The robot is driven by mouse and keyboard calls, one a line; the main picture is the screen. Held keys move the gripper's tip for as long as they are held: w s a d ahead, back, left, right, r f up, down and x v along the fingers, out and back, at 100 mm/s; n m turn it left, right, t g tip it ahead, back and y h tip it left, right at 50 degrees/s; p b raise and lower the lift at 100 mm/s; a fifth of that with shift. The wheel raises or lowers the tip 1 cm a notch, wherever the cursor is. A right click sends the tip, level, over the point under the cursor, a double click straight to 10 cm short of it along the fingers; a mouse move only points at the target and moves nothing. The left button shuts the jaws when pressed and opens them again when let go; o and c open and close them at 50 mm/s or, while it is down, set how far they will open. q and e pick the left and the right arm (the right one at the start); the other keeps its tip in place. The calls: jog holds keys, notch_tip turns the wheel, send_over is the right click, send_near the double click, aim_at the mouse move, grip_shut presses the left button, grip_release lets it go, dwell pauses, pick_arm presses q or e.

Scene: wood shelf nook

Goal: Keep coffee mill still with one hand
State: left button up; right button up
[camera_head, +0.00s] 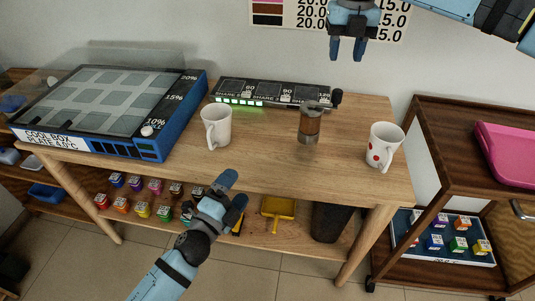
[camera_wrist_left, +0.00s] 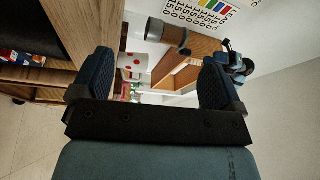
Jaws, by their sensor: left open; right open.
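The coffee mill (camera_head: 309,124) stands upright on the wooden table, right of centre, with a brownish band and a crank ending in a black knob (camera_head: 337,97). It also shows sideways in the left wrist view (camera_wrist_left: 172,35), beyond the fingertips. My left gripper (camera_head: 233,193) is open and empty at the table's front edge, left of and nearer than the mill, apart from it. Its two fingers show spread in the left wrist view (camera_wrist_left: 155,72). My right gripper (camera_head: 348,48) is open and empty, high above the back of the table, pointing down.
A white mug (camera_head: 217,126) stands left of the mill, and a red-dotted mug (camera_head: 383,147) stands to its right. A dark panel with green lights (camera_head: 270,92) lies behind. A blue cool box (camera_head: 175,120) fills the left end. A lower shelf holds several small coloured boxes (camera_head: 142,209).

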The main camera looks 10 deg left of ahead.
aim_at(309, 136)
pick_arm(q)
jog(key=w+d+r+m+g+h, duration=0.1)
jog(key=w+d+m+h, duration=0.1)
jog(key=m, duration=0.5)
jog(key=w+d+r+m+g+h, duration=0.1)
jog(key=w+m, duration=0.3)
jog(key=m, duration=0.4)
jog(key=w+d+r+m+g+h, duration=0.1)
jog(key=w+d+m+g+h, duration=0.1)
jog(key=m, duration=0.6)
jog(key=shift+w+d+r+g+h, duration=0.1)
jog(key=shift+w+d+g+h, duration=0.35)
jog(key=shift+h, duration=0.35)
jog(key=shift+w+d+m+g, duration=0.2)
jog(key=shift+w+m, duration=0.3)
jog(key=shift+m, duration=0.4)
jog(key=x, duration=1.3)
jog(key=shift+w+d+f, duration=0.2)
jog(key=shift+w+f, duration=0.05)
jog(key=shift+f, duration=0.1)
jog(key=c, duration=1.2)
